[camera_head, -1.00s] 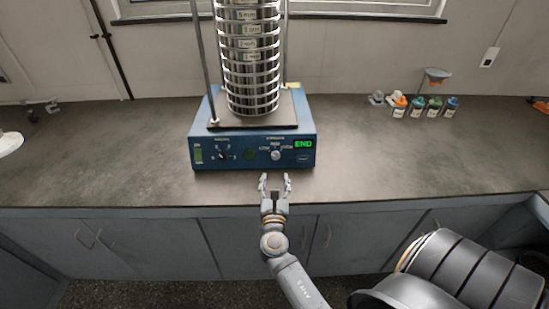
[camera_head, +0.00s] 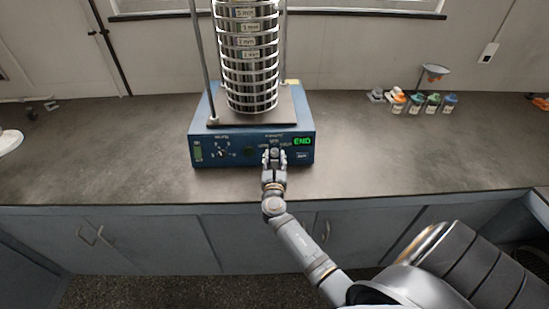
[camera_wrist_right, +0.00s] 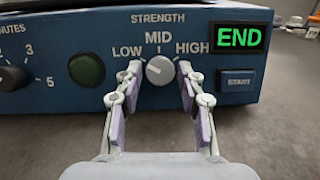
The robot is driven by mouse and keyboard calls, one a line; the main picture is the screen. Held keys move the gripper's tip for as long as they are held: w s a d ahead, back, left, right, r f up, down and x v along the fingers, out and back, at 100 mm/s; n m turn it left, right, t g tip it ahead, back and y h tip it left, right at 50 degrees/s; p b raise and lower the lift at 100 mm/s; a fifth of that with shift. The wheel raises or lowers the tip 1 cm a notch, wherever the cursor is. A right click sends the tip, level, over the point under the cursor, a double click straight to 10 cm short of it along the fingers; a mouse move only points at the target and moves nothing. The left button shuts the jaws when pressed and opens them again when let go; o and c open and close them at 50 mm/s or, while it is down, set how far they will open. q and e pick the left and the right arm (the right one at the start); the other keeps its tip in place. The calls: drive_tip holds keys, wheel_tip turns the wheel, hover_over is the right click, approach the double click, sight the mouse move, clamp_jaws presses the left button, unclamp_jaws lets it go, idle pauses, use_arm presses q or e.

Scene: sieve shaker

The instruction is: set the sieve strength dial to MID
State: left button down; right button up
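The sieve shaker (camera_head: 240,151) is a blue box with a tall stack of steel sieves on top. Its strength dial (camera_wrist_right: 159,70) is a small round light-grey knob below the printed LOW, MID and HIGH in the right wrist view. A thin mark on the knob seems to slant to the upper left; its exact setting is hard to read. My right gripper (camera_wrist_right: 162,82) is open, with one finger on each side of the dial and small gaps to it. In the head view the right gripper (camera_head: 274,157) is at the front panel and partly covers the dial. My left gripper is not in view.
Left of the dial are a green round button (camera_wrist_right: 87,69) and a black minutes knob (camera_wrist_right: 12,77). Right of it are the lit END display (camera_wrist_right: 239,38) and a START button (camera_wrist_right: 237,83). Several small bottles (camera_head: 415,104) stand far right; the counter between is clear.

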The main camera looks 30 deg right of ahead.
clamp_jaws()
drive_tip(key=shift+m, duration=0.4)
drive_tip(key=shift+f+m+g+h+b, duration=0.1)
drive_tip(key=shift+m+g+h+b, duration=0.35)
drive_tip(key=shift+m, duration=0.35)
drive_tip(key=m+g, duration=0.1)
drive_tip(key=m, duration=0.2)
drive_tip(key=shift+w+a+h+b, duration=0.1)
drive_tip(key=shift+a+h+b, duration=0.05)
drive_tip(key=shift+h+b, duration=0.25)
drive_tip(key=m, duration=0.1)
drive_tip(key=m+g, duration=0.1)
drive_tip(key=m, duration=0.2)
drive_tip(key=shift+w+r+g, duration=0.1)
drive_tip(key=shift+r+g, duration=0.15)
drive_tip(key=shift+a+r+m+g+h, duration=0.15)
drive_tip(key=shift+m+g, duration=0.2)
drive_tip(key=shift+m, duration=0.8)
drive_tip(key=shift+d+f+m+g+h, duration=0.1)
drive_tip(key=shift+m+g, duration=0.25)
drive_tip(key=shift+m, duration=0.8)
